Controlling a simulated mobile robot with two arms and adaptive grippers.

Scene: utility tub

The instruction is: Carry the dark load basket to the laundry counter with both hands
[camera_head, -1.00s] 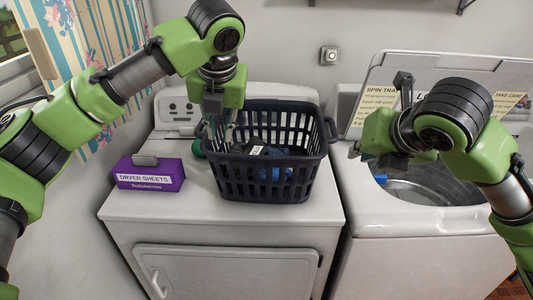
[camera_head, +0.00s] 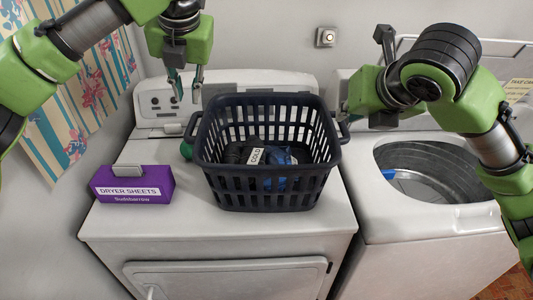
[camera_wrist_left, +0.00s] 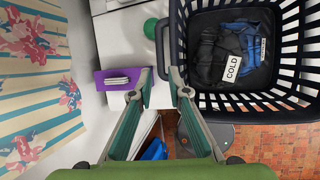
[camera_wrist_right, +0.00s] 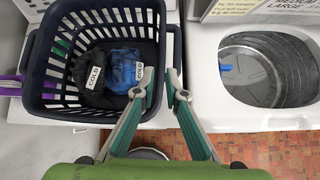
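The dark load basket (camera_head: 265,190) stands upright on top of the white dryer, with dark and blue clothes and a "COLD" label (camera_head: 257,156) inside. It fills the top right of the left wrist view (camera_wrist_left: 250,105) and the top left of the right wrist view (camera_wrist_right: 55,105). My left gripper (camera_head: 186,90) is open and empty, above and behind the basket's left handle (camera_wrist_left: 163,45). My right gripper (camera_wrist_right: 161,80) looks open, its fingertips close to the basket's right handle (camera_head: 344,128). Whether they touch it, I cannot tell; the fingertips are hidden in the head view.
A purple dryer sheets box (camera_head: 132,185) stands left of the basket on the dryer top (camera_head: 140,225). A green round object (camera_head: 187,149) is partly hidden behind the basket's left side. A washer (camera_head: 400,220) with its lid up and tub open stands at the right.

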